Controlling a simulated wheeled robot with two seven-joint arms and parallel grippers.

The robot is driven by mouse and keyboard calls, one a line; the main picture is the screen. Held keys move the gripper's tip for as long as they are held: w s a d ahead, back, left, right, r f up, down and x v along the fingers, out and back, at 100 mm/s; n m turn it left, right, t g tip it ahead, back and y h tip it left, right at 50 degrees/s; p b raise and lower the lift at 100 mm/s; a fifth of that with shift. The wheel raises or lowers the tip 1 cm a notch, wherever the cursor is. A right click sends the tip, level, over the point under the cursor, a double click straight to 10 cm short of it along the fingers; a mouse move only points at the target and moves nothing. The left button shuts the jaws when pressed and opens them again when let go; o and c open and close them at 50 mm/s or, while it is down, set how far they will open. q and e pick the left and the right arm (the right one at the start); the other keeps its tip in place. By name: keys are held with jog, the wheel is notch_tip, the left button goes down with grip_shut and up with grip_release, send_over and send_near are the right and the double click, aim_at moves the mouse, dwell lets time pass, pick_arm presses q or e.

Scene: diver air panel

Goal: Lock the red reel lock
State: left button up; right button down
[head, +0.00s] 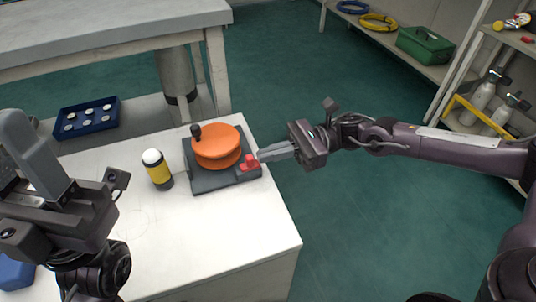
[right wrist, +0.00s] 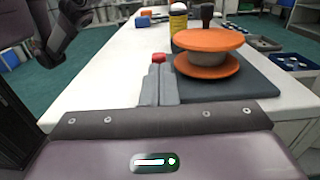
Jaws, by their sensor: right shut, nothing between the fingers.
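The red reel lock (head: 250,162) is a small red piece on a dark block at the right front corner of the reel's grey base plate (head: 208,182). The orange reel (head: 217,146) with a black knob stands on that plate. My right gripper (head: 262,154) is shut and empty, coming in from the right, with its fingertips right beside the red lock; I cannot tell if they touch. In the right wrist view the lock (right wrist: 159,58) shows just beyond the shut fingertips (right wrist: 158,68). My left gripper (head: 40,195) is at the left edge, its finger opening unclear.
A yellow and black cylinder with a white top (head: 157,169) stands left of the reel on the white table (head: 215,240). A blue tray (head: 86,119) lies behind. Shelves with a green box (head: 425,46) and bottles are at the right. The table's front is mostly clear.

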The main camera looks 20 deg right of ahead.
aim_at(255, 163)
jog(key=shift+a, duration=0.35)
jog(key=shift+a, duration=0.1)
jog(key=shift+s+a+f+b, duration=0.1)
jog(key=shift+a+b, duration=0.4)
jog(key=shift+a, duration=0.8)
